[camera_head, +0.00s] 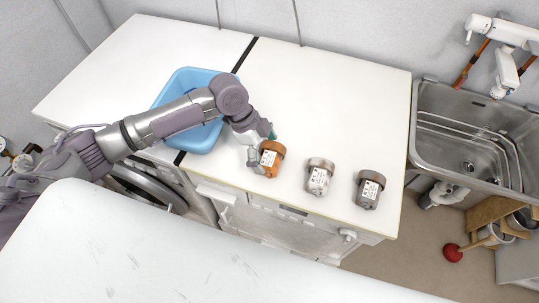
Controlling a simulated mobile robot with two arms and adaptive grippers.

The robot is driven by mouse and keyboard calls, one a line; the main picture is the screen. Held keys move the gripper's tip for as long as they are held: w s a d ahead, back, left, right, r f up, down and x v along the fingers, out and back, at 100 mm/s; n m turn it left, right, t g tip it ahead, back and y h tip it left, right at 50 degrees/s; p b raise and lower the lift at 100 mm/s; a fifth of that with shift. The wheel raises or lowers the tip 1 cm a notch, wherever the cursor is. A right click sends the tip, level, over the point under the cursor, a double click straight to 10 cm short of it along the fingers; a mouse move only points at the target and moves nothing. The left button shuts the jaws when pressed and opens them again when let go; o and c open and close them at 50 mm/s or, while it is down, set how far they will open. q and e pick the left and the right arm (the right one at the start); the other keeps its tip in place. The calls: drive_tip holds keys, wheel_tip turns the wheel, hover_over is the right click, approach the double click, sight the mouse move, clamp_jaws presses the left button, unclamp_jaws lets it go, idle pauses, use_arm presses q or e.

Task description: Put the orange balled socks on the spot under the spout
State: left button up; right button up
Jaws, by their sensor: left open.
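The orange balled socks (272,159) stand on the white worktop near its front edge, a squat roll with a white label. My left gripper (261,147) is at their left side, open, with its fingers close to or around them; I cannot tell whether they touch. Part of the socks' left side is hidden by the gripper. The white tap (503,35) with its spout is on the wall at the upper right, above the metal sink (425,120). My right gripper is not in view.
A light-grey roll (319,177) and a dark-grey roll (370,189) stand to the right of the orange one. A blue tub (188,82) sits behind my left arm. The worktop (340,100) behind the rolls is clear. A red ball (452,253) is near the floor.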

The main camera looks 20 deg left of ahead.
use_arm(q)
drive_tip(key=shift+x, duration=1.35)
drive_tip(key=c, duration=0.9)
drive_tip(key=shift+c, duration=0.2)
drive_tip(key=shift+r, duration=0.15)
